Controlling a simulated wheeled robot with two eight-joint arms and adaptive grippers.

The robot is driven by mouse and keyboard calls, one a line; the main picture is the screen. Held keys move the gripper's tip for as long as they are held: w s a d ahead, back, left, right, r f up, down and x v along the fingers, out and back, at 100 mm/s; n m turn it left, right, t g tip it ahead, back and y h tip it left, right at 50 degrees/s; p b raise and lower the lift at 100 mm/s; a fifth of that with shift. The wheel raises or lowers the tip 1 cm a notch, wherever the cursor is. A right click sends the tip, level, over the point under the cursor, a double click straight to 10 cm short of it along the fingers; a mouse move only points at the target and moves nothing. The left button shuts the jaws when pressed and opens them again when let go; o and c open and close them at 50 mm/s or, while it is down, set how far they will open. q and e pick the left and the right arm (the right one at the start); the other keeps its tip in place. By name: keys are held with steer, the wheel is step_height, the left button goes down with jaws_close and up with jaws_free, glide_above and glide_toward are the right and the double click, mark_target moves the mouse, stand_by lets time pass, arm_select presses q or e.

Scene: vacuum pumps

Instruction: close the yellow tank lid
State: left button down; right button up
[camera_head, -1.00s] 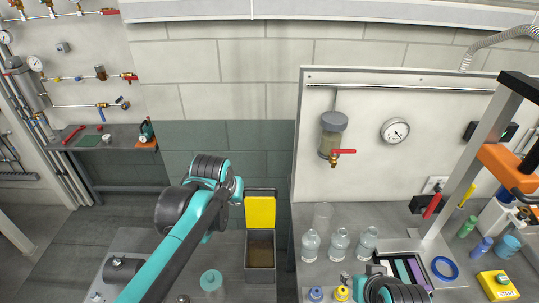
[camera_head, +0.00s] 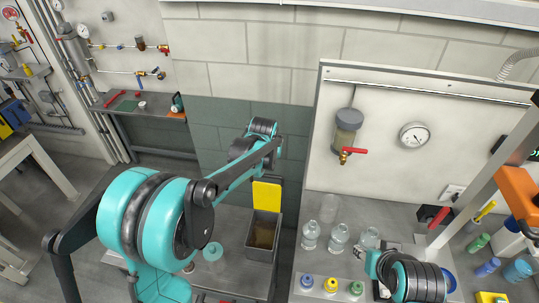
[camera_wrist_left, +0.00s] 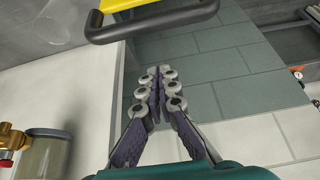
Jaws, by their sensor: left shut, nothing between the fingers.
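The yellow tank lid (camera_head: 267,194) stands upright at the back edge of an open grey tank (camera_head: 263,246) in the head view. In the left wrist view the dark bar handle (camera_wrist_left: 150,22) crosses the top, with a strip of yellow lid (camera_wrist_left: 130,5) beside it. My left gripper (camera_wrist_left: 158,72) is shut and empty, its fingertips just below the handle in that view, apparently apart from it. In the head view my left arm reaches over to the far side of the lid and its fingers are hidden.
A panel with a pressure gauge (camera_head: 414,136) and a red-handled valve (camera_head: 350,151) stands right of the tank. Clear bottles (camera_head: 340,237) and small capped jars (camera_head: 331,285) stand on the bench there. A shelf (camera_head: 150,102) is at the left wall.

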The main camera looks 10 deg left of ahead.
arm_select(q)
steer(key=s, duration=0.4)
steer(key=shift+s+f, duration=0.1)
steer(key=shift+f, duration=0.05)
